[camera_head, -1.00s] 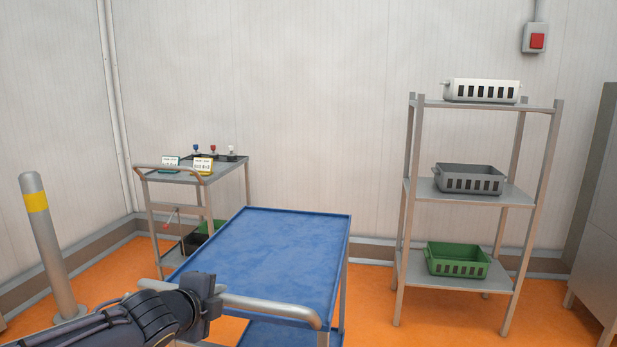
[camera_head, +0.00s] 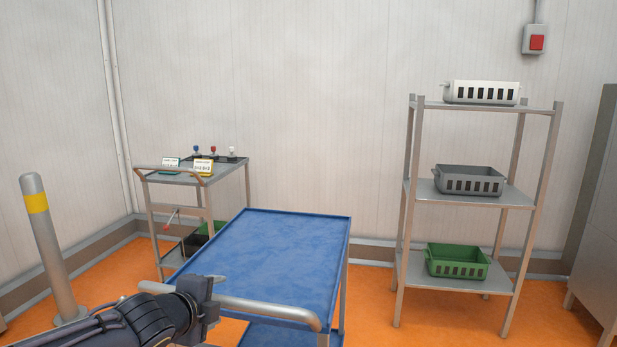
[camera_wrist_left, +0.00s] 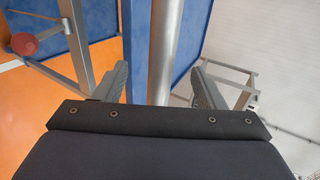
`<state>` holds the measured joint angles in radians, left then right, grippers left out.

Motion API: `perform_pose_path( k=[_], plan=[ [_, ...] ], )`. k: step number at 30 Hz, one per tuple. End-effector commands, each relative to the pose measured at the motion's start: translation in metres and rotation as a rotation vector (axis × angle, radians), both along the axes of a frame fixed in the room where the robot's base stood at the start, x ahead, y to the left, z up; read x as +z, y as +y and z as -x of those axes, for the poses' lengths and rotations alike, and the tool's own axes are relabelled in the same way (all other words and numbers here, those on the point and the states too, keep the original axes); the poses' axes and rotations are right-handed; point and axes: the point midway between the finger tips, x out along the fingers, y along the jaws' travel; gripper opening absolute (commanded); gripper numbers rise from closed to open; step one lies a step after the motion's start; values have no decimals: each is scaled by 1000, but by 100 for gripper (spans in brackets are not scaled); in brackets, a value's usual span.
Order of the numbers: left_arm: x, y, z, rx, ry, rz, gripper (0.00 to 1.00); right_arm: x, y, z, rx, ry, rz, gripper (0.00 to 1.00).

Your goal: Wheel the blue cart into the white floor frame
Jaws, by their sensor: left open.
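The blue cart (camera_head: 275,255) stands in the middle of the head view, with a blue top tray, grey legs and a grey handle bar (camera_head: 270,310) along its near side. My left gripper (camera_head: 212,299) is at the left part of this handle. In the left wrist view, the handle bar (camera_wrist_left: 163,45) runs between the two spread fingers of the gripper (camera_wrist_left: 160,84), with gaps to both sides. The white floor frame does not show in either view. My right gripper is out of view.
A grey trolley (camera_head: 185,178) with small signs stands behind the cart to the left. A bollard (camera_head: 50,250) with a yellow band stands at far left. A shelf rack (camera_head: 470,197) with baskets stands at right. Orange floor (camera_head: 370,300) is open between cart and rack.

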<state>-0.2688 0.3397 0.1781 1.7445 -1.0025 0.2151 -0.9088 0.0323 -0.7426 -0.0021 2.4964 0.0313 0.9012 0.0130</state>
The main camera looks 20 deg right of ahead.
Motion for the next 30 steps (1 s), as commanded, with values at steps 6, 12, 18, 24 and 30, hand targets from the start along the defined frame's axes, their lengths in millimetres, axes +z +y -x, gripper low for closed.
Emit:
perform_pose_path(
  k=[6, 12, 18, 24, 30],
  plan=[
    [12, 7, 14, 0, -1, 0, 64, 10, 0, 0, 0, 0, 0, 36],
    [21, 14, 26, 1, -1, 0, 64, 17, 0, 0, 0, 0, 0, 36],
    [29, 20, 38, 1, 0, 0, 64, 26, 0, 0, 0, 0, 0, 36],
    [38, 26, 51, 1, -1, 1, 64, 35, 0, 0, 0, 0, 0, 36],
    [45, 31, 61, 0, 0, 1, 64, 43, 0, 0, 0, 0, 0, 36]
  ],
)
